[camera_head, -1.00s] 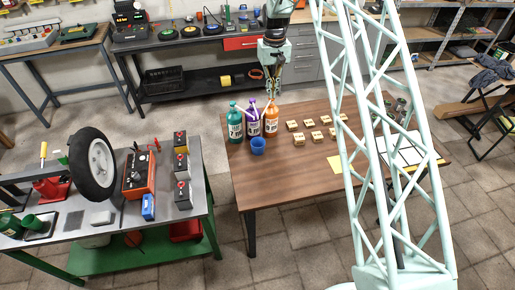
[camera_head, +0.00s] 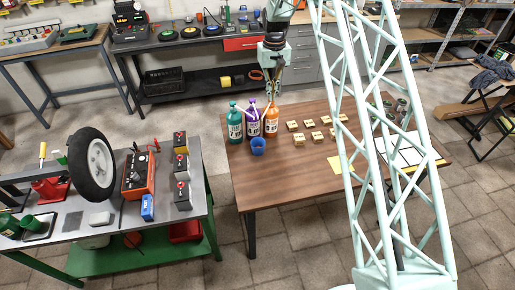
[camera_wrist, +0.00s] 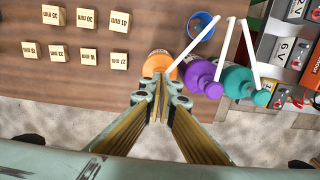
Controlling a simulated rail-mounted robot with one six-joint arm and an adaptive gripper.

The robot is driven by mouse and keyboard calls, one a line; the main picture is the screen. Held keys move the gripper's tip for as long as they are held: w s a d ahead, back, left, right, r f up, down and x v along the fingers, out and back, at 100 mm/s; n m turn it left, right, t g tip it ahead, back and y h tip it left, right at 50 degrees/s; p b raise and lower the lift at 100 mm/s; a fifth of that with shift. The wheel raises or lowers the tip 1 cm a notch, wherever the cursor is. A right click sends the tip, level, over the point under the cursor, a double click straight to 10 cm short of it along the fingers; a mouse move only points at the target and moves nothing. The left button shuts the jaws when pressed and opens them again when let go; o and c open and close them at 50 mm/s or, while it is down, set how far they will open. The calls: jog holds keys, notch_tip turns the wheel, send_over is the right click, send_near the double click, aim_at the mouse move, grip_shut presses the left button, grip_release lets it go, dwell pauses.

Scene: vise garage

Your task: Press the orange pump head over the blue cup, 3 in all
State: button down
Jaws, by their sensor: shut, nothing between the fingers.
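The orange pump bottle (camera_head: 272,124) stands upright at the right end of a row of three on the wooden table. It also shows in the wrist view (camera_wrist: 155,66). Its white spout reaches over the blue cup (camera_head: 258,147), which also shows in the wrist view (camera_wrist: 201,28). My gripper (camera_head: 272,97) is shut and empty, pointing down right above the orange bottle. In the wrist view my fingertips (camera_wrist: 160,82) overlap the bottle's top and hide most of its pump head. I cannot tell for sure whether they touch it.
The purple bottle (camera_wrist: 200,76) stands close beside the orange one, with the green bottle (camera_wrist: 240,82) beyond it. Several numbered wooden blocks (camera_wrist: 88,20) lie on the table's other side. The table's front (camera_head: 290,180) is clear.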

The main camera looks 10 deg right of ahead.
jog(key=shift+r+p, duration=0.35)
jog(key=shift+r, duration=1.25)
jog(key=shift+f+b, duration=0.85)
jog(key=shift+f, duration=0.85)
jog(key=shift+r, duration=0.15)
dwell(0.4)
jog(key=shift+r+p, duration=0.45)
jog(key=shift+r, duration=1.1)
